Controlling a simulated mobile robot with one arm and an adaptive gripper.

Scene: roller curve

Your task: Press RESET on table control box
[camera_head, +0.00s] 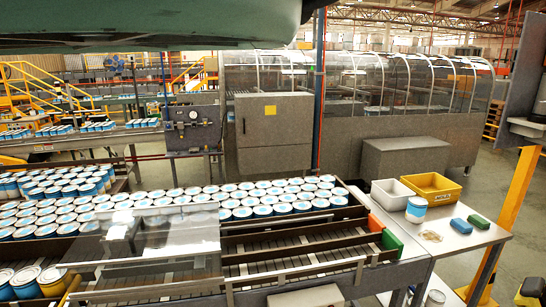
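No RESET button or lettering can be made out in the head view. A table (452,245) stands at the right, beside the end of the roller conveyor. On it lie a small blue block (461,226) and a small green block (479,222); I cannot tell whether either is a control box. An orange piece (375,223) and a green piece (391,241) sit at the conveyor's right end, close to the table. A grey panel with gauges (192,128) stands behind the conveyor. My gripper is not in view.
The table also holds a white bin (392,194), a yellow bin (431,186), a blue-and-white can (416,209) and a tan loop (430,236). Many cans (262,210) fill the conveyor's back lanes. A yellow post (507,212) rises right of the table. Its front lanes (290,254) are mostly clear.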

